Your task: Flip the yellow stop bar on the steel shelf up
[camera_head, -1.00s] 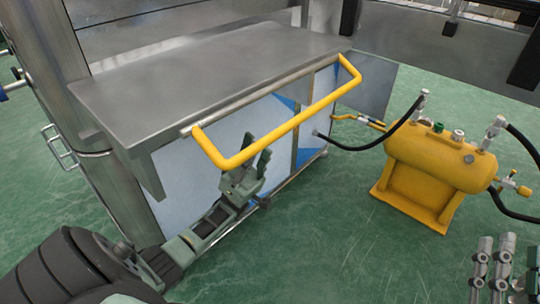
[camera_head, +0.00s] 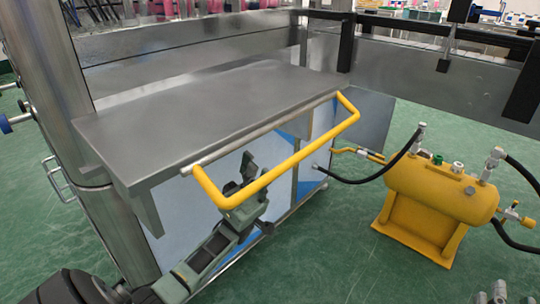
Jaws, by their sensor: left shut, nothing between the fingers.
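The yellow stop bar (camera_head: 292,165) is a U-shaped tube hinged along the front edge of the steel shelf (camera_head: 215,105). It sticks out in front of and below the shelf edge, not raised above the top. My left gripper (camera_head: 239,174) is at the bar's near left corner, shut with nothing in it. The bar crosses in front of its fingers, whose tips show between the bar and the shelf edge. I cannot tell whether they touch the bar. Grey parts at the bottom right edge (camera_head: 501,291) look like my right gripper, mostly cut off.
A yellow tank (camera_head: 440,190) with black hoses stands on the green floor to the right. A steel post (camera_head: 65,80) rises at the shelf's left. Pale panels with blue patches (camera_head: 185,225) are below the shelf. The shelf top is bare.

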